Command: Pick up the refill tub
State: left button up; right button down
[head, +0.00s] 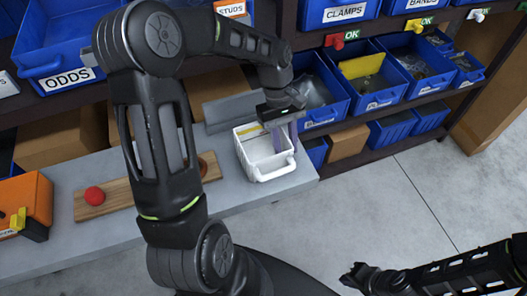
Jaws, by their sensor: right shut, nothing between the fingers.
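The refill tub (270,173) is a white, open-topped box with a front handle, standing on the grey bench top. A yellow strip shows inside near its back wall. My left gripper (282,118) is over the tub's back right part, pointing down. Its fingers are hard to make out against the pale purple shapes at the tub's right side, so I cannot tell whether they touch the tub. My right gripper (357,276) is shut and empty, low at the right over the floor, well away from the tub.
An orange box (25,205) stands at the far left. Blue labelled bins (319,107) fill shelves behind and right of the tub. Floor at the right is clear.

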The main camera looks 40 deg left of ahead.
pick_arm(q)
jog(key=shift+f, duration=0.1)
jog(key=shift+c, duration=0.3)
grip_shut()
dwell(1.3)
